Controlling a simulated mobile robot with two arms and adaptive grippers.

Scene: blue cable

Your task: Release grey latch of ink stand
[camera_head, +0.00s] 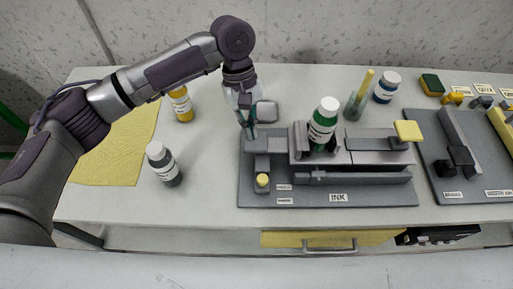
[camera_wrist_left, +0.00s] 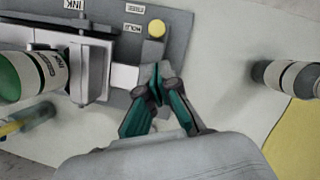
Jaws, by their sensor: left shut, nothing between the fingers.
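The ink stand (camera_head: 228,190) is a grey base with an INK label, a raised grey holder and a yellow pad at its right end. A green bottle with a white cap (camera_head: 323,122) stands in the holder. The grey latch (camera_head: 263,145) appears to be the block at the holder's left end, behind a yellow round knob (camera_head: 262,180); the knob also shows in the left wrist view (camera_wrist_left: 156,28). My left gripper (camera_head: 250,133) points down at this block, shut and empty. In the left wrist view its teal fingertips (camera_wrist_left: 157,90) are at the block's edge; contact cannot be told. My right gripper is out of view.
A white-capped dark bottle (camera_head: 165,165) and a yellow bottle (camera_head: 181,105) stand left of the stand, near a yellow cloth (camera_head: 115,150). A cup (camera_head: 355,105) and a blue bottle (camera_head: 386,88) stand behind it. Another grey stand (camera_head: 440,180) is at the right.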

